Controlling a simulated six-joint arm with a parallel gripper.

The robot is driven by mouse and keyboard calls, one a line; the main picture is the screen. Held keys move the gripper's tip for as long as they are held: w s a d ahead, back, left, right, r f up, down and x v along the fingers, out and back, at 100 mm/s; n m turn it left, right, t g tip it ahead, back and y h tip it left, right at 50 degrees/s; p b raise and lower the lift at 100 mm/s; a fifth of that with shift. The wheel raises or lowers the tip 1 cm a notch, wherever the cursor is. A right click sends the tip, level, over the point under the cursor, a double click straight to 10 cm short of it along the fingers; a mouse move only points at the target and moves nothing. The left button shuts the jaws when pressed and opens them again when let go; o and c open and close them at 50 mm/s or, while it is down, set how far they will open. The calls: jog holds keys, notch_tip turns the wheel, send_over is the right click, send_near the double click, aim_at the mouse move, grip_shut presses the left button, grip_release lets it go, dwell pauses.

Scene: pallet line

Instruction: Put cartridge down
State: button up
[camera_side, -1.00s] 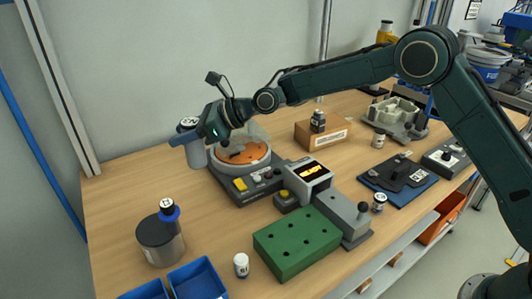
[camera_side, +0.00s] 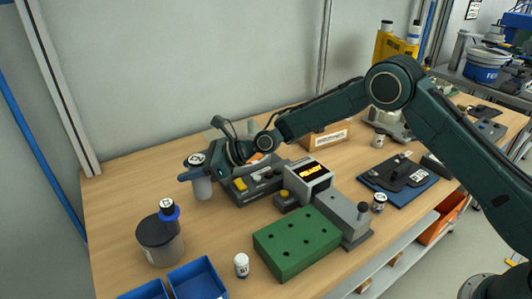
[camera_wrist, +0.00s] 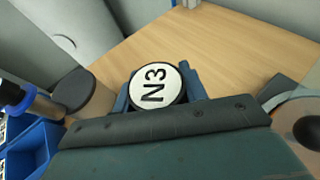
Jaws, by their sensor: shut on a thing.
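The cartridge (camera_side: 202,188) is a grey cylinder with a white round top. In the wrist view the top (camera_wrist: 155,86) reads "N3". My gripper (camera_side: 194,173) is shut around its upper part, with a dark blue finger on each side. The cartridge is upright, at or just above the wooden table left of the grey machine. I cannot tell whether its base touches the wood. In the wrist view its lower body is hidden under its top and my gripper (camera_wrist: 157,88).
Blue bins (camera_side: 197,280), a small white jar (camera_side: 241,265) and a green holed block (camera_side: 297,243) lie nearer. The grey machine (camera_side: 257,184) is close right. Bare table lies to the left and behind.

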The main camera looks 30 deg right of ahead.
jog(key=shift+f, duration=1)
jog(key=shift+f, duration=0.15)
jog(key=o, duration=1.2)
jog(key=shift+s+d+r, duration=0.3)
jog(key=shift+d+r, duration=0.1)
jog(key=shift+d, duration=0.05)
jog(key=v, duration=1)
jog(key=shift+s+d+r, duration=0.15)
jog(key=shift+s+d, duration=0.05)
jog(key=shift+d, duration=0.1)
